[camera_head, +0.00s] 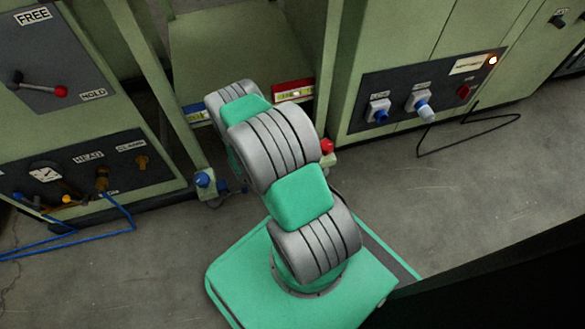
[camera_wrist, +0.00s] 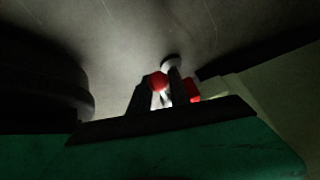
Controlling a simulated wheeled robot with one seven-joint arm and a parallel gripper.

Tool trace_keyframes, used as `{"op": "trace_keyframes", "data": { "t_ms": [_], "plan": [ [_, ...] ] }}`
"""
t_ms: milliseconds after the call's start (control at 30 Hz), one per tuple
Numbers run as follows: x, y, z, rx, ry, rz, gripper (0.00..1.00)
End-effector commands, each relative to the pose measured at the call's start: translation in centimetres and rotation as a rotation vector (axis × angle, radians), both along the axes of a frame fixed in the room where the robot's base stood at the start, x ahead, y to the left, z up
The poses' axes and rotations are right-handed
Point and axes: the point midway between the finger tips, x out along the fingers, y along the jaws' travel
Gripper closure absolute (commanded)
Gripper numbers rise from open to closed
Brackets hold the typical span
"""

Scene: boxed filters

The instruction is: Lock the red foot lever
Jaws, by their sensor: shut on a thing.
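The red foot lever (camera_head: 327,146) shows its round red end at the foot of the green frame, just right of my arm, in the head view. In the dark wrist view, my gripper (camera_wrist: 160,84) has its two dark fingers close together on a red part of the lever (camera_wrist: 157,82). More red and a pale rounded piece show right beside the fingers. My arm hides the gripper in the head view. I cannot tell the lever's exact angle.
A blue foot knob (camera_head: 203,180) stands at the frame's left foot. Control cabinets stand at left (camera_head: 80,165) and right (camera_head: 425,95). Blue hoses (camera_head: 110,228) lie at left and a black cable (camera_head: 470,137) at right. The grey floor at right is mostly clear.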

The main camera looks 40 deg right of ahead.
Motion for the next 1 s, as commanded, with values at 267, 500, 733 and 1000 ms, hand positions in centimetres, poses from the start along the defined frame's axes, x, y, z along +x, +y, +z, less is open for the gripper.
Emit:
{"op": "trace_keyframes", "data": {
  "t_ms": [267, 500, 733, 1000],
  "plan": [
    [-1.35, 0.05, -0.51, -0.060, 0.038, 0.001, 1.00],
    [-1.35, 0.09, -0.47, -0.064, 0.039, 0.001, 1.00],
    [-1.27, 0.14, -0.51, -0.062, 0.037, 0.002, 0.71],
    [-0.99, 0.10, -0.40, -0.062, 0.032, 0.003, 0.58]
  ]
}}
